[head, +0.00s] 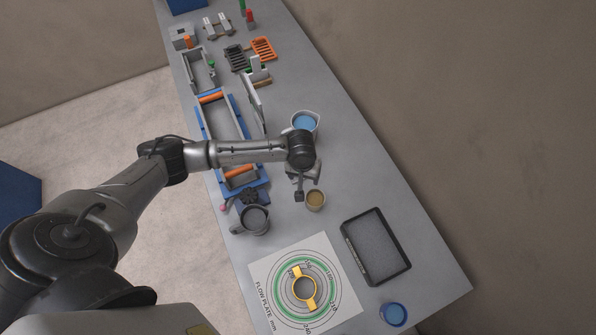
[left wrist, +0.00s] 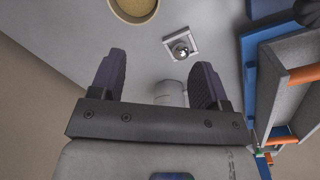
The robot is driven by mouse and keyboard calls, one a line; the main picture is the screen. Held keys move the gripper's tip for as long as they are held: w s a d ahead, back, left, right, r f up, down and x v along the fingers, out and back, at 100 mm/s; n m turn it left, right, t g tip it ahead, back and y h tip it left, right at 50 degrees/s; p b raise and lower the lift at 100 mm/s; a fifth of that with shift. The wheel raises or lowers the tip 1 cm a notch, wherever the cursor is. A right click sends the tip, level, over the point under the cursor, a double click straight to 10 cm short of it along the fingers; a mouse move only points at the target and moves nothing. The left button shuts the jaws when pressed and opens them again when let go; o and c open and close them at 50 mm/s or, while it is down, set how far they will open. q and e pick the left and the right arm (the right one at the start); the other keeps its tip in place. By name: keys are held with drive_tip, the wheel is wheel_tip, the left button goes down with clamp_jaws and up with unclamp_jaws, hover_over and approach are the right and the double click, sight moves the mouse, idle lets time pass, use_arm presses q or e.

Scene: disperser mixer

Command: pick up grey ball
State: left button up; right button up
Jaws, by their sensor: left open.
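The grey ball (left wrist: 181,50) is small and shiny and sits on a pale square holder (left wrist: 194,43) on the bench in the left wrist view. I cannot make it out in the head view, where my left arm covers that area. My left gripper (left wrist: 157,75) is open, its two dark fingers spread and nothing gripped. The ball lies beyond the fingertips, nearer the right finger's side and apart from it. In the head view my left gripper (head: 300,190) is over the bench, beside a small tan-filled cup. My right gripper is not in view.
The tan-filled cup (head: 316,200) also shows at the top of the left wrist view (left wrist: 133,8). A pale cylinder (left wrist: 171,93) stands between the fingers' lines. Nearby are a blue-filled beaker (head: 304,122), a blue-framed tray (head: 201,121), a dark mug (head: 254,219) and a black-rimmed tray (head: 376,247).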

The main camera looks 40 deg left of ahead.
use_arm(q)
drive_tip(key=w+a+n+y+b, duration=0.1)
drive_tip(key=w+a+n, duration=0.25)
drive_tip(key=a, duration=0.35)
drive_tip(key=f, duration=0.7)
drive_tip(key=shift+w+a+f, duration=0.1)
drive_tip(key=shift+w+f, duration=0.2)
drive_tip(key=shift+w, duration=0.05)
drive_tip(key=shift+f+b, duration=0.35)
drive_tip(key=shift+f, duration=2.7)
drive_tip(key=shift+c, duration=0.2)
drive_tip(key=c, duration=1)
drive_tip(key=shift+c, duration=0.5)
drive_tip(key=shift+r, duration=0.2)
